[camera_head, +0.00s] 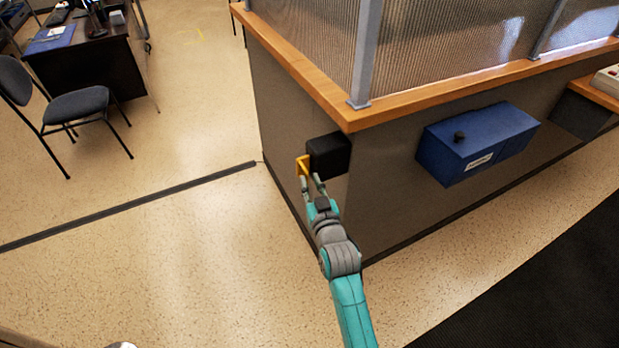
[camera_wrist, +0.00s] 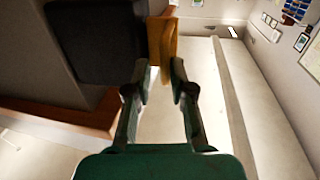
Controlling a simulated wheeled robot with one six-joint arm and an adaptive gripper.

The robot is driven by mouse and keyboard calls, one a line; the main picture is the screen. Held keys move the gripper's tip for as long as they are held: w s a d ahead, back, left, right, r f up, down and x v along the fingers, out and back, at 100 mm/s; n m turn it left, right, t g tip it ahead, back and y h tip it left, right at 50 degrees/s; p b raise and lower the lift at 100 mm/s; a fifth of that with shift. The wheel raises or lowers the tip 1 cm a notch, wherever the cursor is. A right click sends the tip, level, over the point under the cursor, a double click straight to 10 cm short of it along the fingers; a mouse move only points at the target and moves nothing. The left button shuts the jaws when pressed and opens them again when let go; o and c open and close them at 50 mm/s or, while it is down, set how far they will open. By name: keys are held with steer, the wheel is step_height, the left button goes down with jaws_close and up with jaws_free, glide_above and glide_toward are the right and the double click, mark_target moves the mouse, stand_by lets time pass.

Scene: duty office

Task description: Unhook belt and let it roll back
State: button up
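A black box-shaped housing (camera_head: 329,155) is on the corner of the grey counter, just under its wooden edge. A yellow-orange end piece (camera_head: 302,165) sits at the housing's left side. No stretched belt can be made out. My gripper (camera_head: 311,180) reaches up to the end piece from below. In the wrist view, the end piece (camera_wrist: 163,45) shows at and between the fingertips of my gripper (camera_wrist: 159,68), with the black housing (camera_wrist: 95,40) to its left. The fingers are apart, with a gap beside the left finger. Whether the right finger touches the end piece is unclear.
A blue box (camera_head: 475,145) is on the counter's front at right. A wooden ledge (camera_head: 320,95) and ribbed glass panels top the counter. A dark strip (camera_head: 130,205) appears to lie along the floor. A chair (camera_head: 75,105) and desk stand at upper left. Floor left of the counter is open.

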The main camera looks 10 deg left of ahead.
steer(key=v, duration=0.9)
steer(key=shift+s+d, duration=0.15)
steer(key=shift+s, duration=0.05)
steer(key=s+d+f+m+h, duration=0.15)
steer(key=s+d+f, duration=0.25)
steer(key=s+d, duration=0.55)
steer(key=s+d+f+m+h, duration=0.15)
steer(key=s+d+f, duration=0.4)
steer(key=s, duration=0.75)
steer(key=s+d+r+g+h, duration=0.1)
steer(key=s+d+r+h, duration=0.1)
steer(key=s, duration=0.8)
steer(key=s+d+r+m+h, duration=0.1)
steer(key=s+d+r, duration=0.3)
steer(key=s, duration=0.7)
steer(key=shift+s+d+r+m+g+h, duration=0.3)
steer(key=shift+d+r+g+h, duration=0.15)
steer(key=shift+r, duration=0.4)
steer(key=shift+a, duration=0.2)
